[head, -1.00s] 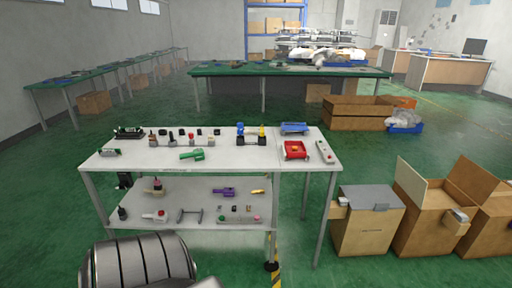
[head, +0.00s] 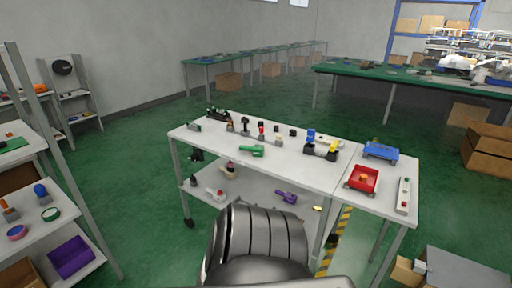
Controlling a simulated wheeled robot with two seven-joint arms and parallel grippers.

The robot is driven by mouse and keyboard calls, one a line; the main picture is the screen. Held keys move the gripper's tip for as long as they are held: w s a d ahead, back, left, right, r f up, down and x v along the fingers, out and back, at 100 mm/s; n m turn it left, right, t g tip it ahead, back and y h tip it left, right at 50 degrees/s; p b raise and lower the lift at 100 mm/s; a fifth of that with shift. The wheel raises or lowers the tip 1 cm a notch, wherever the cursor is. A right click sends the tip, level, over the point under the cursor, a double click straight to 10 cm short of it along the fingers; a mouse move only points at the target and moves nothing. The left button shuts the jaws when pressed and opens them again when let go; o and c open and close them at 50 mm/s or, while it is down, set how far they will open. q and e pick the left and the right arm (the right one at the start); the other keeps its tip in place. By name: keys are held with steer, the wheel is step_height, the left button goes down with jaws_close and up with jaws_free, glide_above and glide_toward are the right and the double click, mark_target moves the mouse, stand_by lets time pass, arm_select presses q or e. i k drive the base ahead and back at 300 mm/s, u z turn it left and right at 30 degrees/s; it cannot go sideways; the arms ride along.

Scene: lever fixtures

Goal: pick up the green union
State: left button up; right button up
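The green union (head: 251,150) lies on the white top of the two-level table (head: 290,168), left of the middle and towards the front edge. It looks like a small green fitting on its side with a short stub. Nothing covers it. Neither of my grippers shows in the head view. A dark ribbed part of my own body fills the bottom middle and hides part of the table's lower shelf.
Small fittings stand behind the green union. To its right are a blue-and-yellow fixture (head: 321,146), a red tray (head: 361,179) and a blue tray (head: 381,150). A shelf rack (head: 50,214) stands at the left. Cardboard boxes are at lower right. Green floor lies open between rack and table.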

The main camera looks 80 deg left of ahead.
mark_target(258, 150)
steer(key=u, duration=0.5)
steer(key=i, duration=0.7)
steer(key=u, duration=0.75)
